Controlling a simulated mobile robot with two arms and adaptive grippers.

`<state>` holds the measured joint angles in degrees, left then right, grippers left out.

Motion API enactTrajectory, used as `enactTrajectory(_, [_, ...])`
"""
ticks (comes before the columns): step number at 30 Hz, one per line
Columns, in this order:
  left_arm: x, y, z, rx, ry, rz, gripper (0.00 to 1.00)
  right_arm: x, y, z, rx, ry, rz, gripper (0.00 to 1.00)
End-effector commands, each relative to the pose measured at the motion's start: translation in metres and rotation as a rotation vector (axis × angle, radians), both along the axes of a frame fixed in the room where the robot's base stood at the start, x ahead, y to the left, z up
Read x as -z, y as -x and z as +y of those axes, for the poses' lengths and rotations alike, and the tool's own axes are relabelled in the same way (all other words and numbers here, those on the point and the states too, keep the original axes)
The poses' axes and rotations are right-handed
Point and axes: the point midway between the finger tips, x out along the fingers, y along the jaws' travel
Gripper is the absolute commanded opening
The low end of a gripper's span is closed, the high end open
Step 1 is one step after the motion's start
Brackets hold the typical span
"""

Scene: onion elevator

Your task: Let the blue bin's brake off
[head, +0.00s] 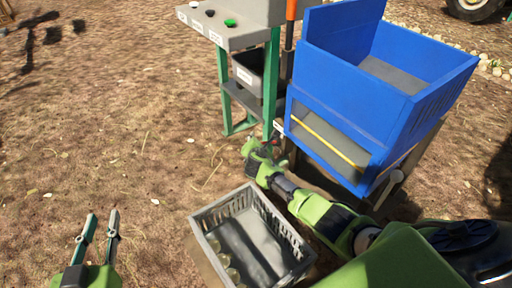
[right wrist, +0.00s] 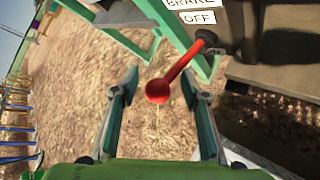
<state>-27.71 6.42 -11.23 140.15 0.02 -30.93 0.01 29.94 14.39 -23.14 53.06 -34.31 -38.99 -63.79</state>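The blue bin (head: 330,90) stands on its frame at the right of the head view. In the right wrist view the red brake lever (right wrist: 183,70) runs from a dark pivot down-left to a round red knob (right wrist: 158,92). White labels reading BRAKE and OFF (right wrist: 198,17) are above it. My right gripper (right wrist: 160,76) is open, with the knob between its fingers in the picture and a gap on both sides. In the head view it is beside the bin's lower left corner, partly hidden. My left gripper (head: 102,220) is open and empty over the ground.
A grey crate (head: 207,258) with several round things inside lies below my right arm. A green-legged stand (head: 272,80) with a button panel (head: 225,36) and a dark box (head: 247,75) is left of the bin.

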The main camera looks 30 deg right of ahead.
Motion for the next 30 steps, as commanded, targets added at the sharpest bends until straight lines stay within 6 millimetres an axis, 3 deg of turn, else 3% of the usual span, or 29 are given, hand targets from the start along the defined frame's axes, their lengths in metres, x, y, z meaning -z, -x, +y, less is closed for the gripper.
enactTrajectory(5, [0.000,0.000,0.000,0.000,0.000,0.000,0.25,-0.009,0.008,0.007,-0.004,-0.001,-0.007,0.39])
enactTrajectory(22, [0.000,0.000,0.000,-0.001,0.000,0.000,0.25,-0.041,0.069,0.042,-0.008,-0.010,0.001,0.39])
enactTrajectory(30, [0.000,0.000,0.000,-0.001,0.000,0.000,0.25,-0.053,0.087,0.053,-0.009,-0.011,0.002,0.39])
